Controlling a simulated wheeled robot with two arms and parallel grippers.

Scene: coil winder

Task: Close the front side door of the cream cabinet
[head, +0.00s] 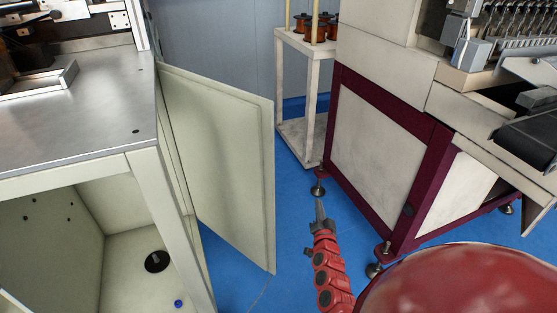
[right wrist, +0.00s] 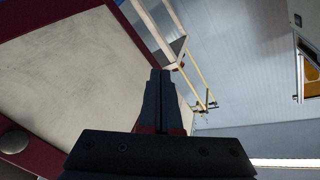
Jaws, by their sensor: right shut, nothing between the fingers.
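The cream cabinet (head: 172,196) stands at the left in the head view, with a grey metal top and an open front. Its side door (head: 228,160) is hinged on the cabinet's right side and stands swung open, out to the right. My right gripper (head: 320,204) is shut and empty, to the right of the door and apart from it, over the blue floor. In the right wrist view its closed fingers (right wrist: 160,85) point away, with nothing between them. My left gripper is not in view.
A maroon-framed machine (head: 385,160) stands close at the right. A small white rack (head: 311,100) with copper coils (head: 317,30) is behind. Blue floor (head: 295,220) lies free between the door and the machine.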

